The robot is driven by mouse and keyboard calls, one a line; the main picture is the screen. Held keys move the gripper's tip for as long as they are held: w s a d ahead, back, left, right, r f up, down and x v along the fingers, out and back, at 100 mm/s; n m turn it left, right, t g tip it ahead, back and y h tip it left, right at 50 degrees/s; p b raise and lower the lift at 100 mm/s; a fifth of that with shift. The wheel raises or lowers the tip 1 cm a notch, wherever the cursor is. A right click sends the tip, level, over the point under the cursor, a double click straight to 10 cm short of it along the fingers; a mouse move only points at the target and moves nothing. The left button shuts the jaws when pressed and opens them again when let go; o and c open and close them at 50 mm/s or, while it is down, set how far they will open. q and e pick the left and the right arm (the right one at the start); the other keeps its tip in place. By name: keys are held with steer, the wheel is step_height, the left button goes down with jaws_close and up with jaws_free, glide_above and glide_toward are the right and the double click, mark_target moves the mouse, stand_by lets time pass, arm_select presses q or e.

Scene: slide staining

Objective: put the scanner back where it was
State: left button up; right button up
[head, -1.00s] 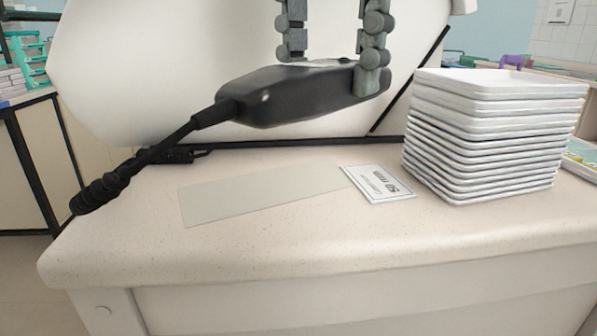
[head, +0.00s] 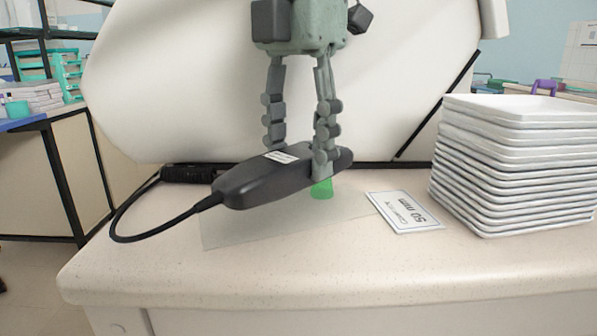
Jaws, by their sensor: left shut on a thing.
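The scanner (head: 247,187) is a dark handheld unit with a pale label on top, and a black cable (head: 155,232) comes from its left end. My left gripper (head: 298,157) reaches down from above and is shut on the scanner's body, one finger on each side. The scanner is over the thin grey-beige rectangle (head: 235,236) on the counter, tilted with its left end lower. I cannot tell whether it touches the surface. A small green patch (head: 322,189) shows just below its right end. My right gripper is not in view.
A small white card reading 50 mm (head: 404,212) lies right of the rectangle. A tall stack of white trays (head: 512,170) stands at the right. A large white curved body (head: 190,90) rises behind. The counter's front strip (head: 300,277) is clear.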

mark_target(298, 152)
arm_select(q)
step_height(298, 152, down, 3)
steer(key=shift+r, duration=0.1)
steer(key=shift+f, duration=0.25)
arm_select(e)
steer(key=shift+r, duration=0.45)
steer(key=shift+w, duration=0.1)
arm_select(q)
steer(key=shift+f, duration=0.1)
steer(key=o, duration=1.3)
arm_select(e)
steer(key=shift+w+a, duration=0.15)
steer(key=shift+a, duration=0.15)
